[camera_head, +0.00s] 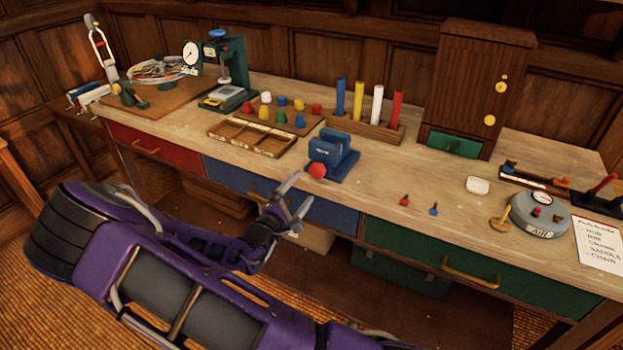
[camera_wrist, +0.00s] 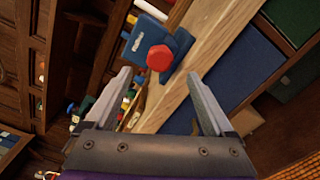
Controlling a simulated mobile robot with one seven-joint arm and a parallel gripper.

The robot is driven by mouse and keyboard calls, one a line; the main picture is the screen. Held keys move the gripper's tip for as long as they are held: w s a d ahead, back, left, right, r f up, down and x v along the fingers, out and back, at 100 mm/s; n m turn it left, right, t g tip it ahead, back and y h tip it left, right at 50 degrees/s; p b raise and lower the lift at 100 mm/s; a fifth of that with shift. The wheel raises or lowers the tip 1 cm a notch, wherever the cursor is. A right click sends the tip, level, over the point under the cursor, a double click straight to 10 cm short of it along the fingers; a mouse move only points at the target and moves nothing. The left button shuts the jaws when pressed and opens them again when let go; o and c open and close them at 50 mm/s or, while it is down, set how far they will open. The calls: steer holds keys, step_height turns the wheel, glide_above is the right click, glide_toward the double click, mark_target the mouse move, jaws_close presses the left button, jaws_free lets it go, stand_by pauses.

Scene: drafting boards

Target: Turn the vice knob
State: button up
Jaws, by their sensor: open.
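A blue vice (camera_head: 331,158) stands at the front edge of the bench with its jaws upright. Its red knob (camera_head: 317,171) sticks out toward the front. My gripper (camera_head: 291,200) is open and empty, in front of the bench, below the knob and a little to its left, apart from it. In the wrist view the red knob (camera_wrist: 160,58) is beyond the open fingers, roughly midway between them, and the blue vice (camera_wrist: 145,38) is behind it. The wrist view (camera_wrist: 163,92) shows nothing between my gripper's fingers.
A wooden bench (camera_head: 385,185) has red, blue and green drawers (camera_head: 440,260) in its front. A sorting tray (camera_head: 250,136) lies left of the vice. A rack with coloured tubes (camera_head: 362,128) stands behind it. Small red and blue pieces (camera_head: 404,200) lie to the right.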

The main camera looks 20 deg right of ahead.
steer(key=v, duration=0.8)
steer(key=shift+s+a, duration=0.25)
steer(key=shift+a, duration=0.05)
